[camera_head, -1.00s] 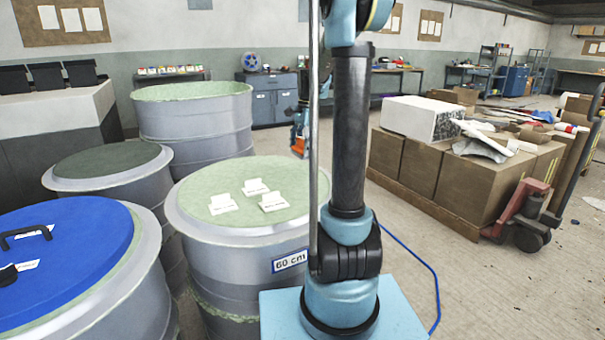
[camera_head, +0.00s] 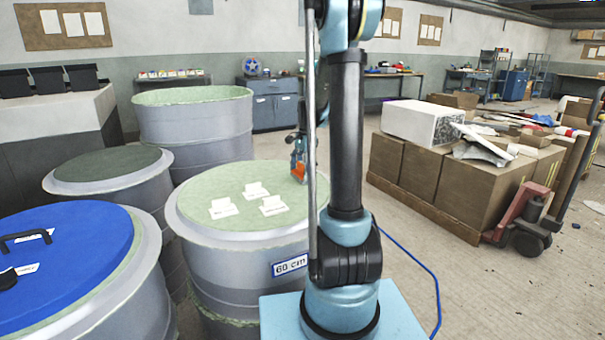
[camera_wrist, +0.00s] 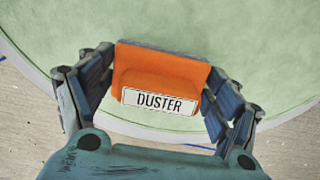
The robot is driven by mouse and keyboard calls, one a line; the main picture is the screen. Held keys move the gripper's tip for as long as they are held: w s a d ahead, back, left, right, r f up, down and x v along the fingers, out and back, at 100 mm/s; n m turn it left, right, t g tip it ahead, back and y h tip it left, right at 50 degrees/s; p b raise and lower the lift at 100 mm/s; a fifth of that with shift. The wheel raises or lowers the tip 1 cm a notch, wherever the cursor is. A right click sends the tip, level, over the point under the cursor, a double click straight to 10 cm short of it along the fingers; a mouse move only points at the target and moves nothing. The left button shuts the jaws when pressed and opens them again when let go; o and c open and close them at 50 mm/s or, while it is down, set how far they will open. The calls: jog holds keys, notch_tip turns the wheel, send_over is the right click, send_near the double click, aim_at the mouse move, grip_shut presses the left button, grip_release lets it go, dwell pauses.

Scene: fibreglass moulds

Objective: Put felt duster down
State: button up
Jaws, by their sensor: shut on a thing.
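The felt duster (camera_wrist: 162,75) is an orange block with a grey felt edge and a "DUSTER" label. My gripper (camera_wrist: 156,90) is shut on it, one finger on each short side. In the head view the orange duster (camera_head: 298,170) shows at the right part of the pale green top of the "60 cm" mould (camera_head: 205,203), partly hidden by my arm. In the wrist view the green top (camera_wrist: 250,45) lies under the duster. I cannot tell whether the duster touches it.
Several white cards (camera_head: 256,190) lie on the mould top, left of the duster. A blue-lidded mould (camera_head: 70,250), a dark-topped mould (camera_head: 110,168) and a taller mould (camera_head: 195,125) stand around it. A pallet of boxes (camera_head: 440,185) is at right.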

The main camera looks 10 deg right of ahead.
jog(key=shift+f, duration=0.1)
jog(key=o, duration=1.2)
jog(key=shift+c, duration=0.2)
notch_tip(320, 180, up, 12)
jog(key=d+f, duration=0.1)
jog(key=s+r+n, duration=0.1)
jog(key=s+n, duration=0.3)
jog(key=s, duration=0.6)
jog(key=s+f+n+t, duration=0.1)
jog(key=s+f+n, duration=0.2)
jog(key=s+f, duration=0.2)
jog(key=s+f+n+t, duration=0.1)
jog(key=s+f+n, duration=0.3)
jog(key=s, duration=0.7)
jog(key=s+f+n+h, duration=0.1)
jog(key=s+f+n, duration=0.2)
jog(key=s+f, duration=0.2)
jog(key=s, duration=0.3)
jog(key=shift+s+a+f+n+t, duration=0.3)
jog(key=shift+s+a+t, duration=0.05)
jog(key=shift+a+t, duration=0.05)
